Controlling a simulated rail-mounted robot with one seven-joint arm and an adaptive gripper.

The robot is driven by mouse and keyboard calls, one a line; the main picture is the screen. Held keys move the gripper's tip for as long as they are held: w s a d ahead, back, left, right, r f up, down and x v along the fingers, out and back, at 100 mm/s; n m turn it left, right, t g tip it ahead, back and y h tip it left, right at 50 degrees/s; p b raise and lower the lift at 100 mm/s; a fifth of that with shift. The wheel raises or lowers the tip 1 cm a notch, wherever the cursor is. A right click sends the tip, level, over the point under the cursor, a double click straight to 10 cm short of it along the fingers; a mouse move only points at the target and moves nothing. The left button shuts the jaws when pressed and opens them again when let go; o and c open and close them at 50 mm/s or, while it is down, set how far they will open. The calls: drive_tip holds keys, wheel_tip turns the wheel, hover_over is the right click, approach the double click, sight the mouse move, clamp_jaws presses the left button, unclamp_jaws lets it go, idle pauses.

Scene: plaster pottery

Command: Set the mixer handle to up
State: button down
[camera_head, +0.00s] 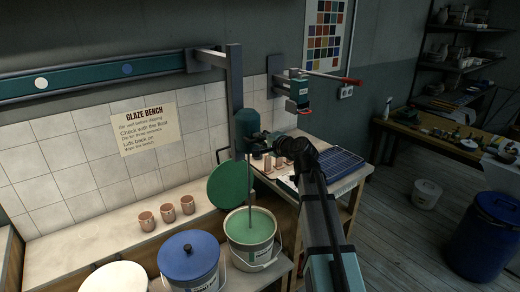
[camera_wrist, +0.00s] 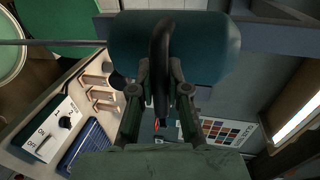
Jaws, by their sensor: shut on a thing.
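The mixer (camera_head: 246,124) is a teal motor body beside a grey upright post. Its thin shaft (camera_head: 249,180) runs down into the pale green glaze in a white bucket (camera_head: 262,257). In the wrist view the teal mixer body (camera_wrist: 210,48) fills the top middle, with a curved black handle (camera_wrist: 162,40) in front of it. My gripper (camera_wrist: 162,72) is shut on the handle, one finger on each side. In the head view my gripper (camera_head: 272,141) reaches the mixer's right side, and the handle is mostly hidden there.
A blue-lidded bucket (camera_head: 190,266) stands left of the glaze bucket, and a green lid (camera_head: 234,183) leans behind it. Several small cups (camera_head: 167,212) stand on the bench. A device with a red lever (camera_head: 330,76) is at right of the post. A blue rack (camera_head: 330,167) lies below it.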

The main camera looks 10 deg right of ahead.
wheel_tip(320, 180, up, 11)
drive_tip(key=p, duration=0.3)
drive_tip(key=shift+f, duration=0.2)
drive_tip(key=shift+r, duration=0.15)
drive_tip(key=shift+w+r, duration=0.1)
drive_tip(key=c, duration=1.2)
unclamp_jaws()
drive_tip(key=shift+o, duration=0.3)
drive_tip(key=v, duration=1.2)
